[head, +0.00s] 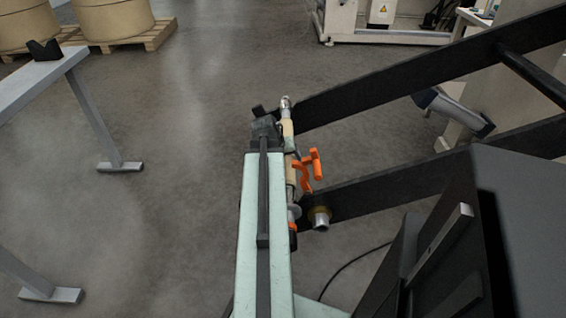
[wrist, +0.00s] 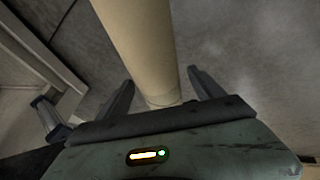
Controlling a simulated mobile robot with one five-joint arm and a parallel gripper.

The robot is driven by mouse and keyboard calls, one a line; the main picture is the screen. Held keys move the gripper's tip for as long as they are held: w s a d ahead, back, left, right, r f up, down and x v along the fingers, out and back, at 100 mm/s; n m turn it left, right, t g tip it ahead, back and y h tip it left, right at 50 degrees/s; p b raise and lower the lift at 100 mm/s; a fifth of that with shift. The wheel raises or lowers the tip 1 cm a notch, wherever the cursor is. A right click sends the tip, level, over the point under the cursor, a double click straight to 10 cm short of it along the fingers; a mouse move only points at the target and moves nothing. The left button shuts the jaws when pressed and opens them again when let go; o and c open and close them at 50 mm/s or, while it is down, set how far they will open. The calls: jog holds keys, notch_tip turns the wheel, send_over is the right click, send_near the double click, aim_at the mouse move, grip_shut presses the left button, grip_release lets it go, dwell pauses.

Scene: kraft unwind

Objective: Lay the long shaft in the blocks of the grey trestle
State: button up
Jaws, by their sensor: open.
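The long shaft shows in the head view as a tan roll body (head: 288,133) with a silver tip (head: 286,103) at its far end. It lies lengthwise just right of my arm, beside the black unwind arms, and my arm hides part of it. In the wrist view the tan cylinder (wrist: 142,45) runs between my two spread fingers. My gripper (wrist: 163,92) is open; whether the fingers straddle the shaft or only hover over it I cannot tell. In the head view my gripper (head: 265,122) is at the shaft's far part. The grey trestle (head: 35,80) stands at left with one black block (head: 43,50) on top.
Black unwind arms (head: 420,85) and (head: 380,197) reach in from the right. An orange handle (head: 314,165) sits close beside the shaft. A metal knob (head: 321,217) is on the nearer arm. Open floor lies between the trestle and my arm. Pallets with rolls (head: 112,20) stand behind.

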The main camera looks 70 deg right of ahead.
jog(key=shift+d+f, duration=0.25)
jog(key=shift+f, duration=0.35)
jog(key=shift+s+r, duration=0.1)
jog(key=shift+c, duration=0.4)
grip_shut()
jog(key=shift+o, duration=0.5)
grip_release()
jog(key=p+v, duration=0.7)
jog(key=v, duration=0.1)
jog(key=shift+d+r, duration=0.1)
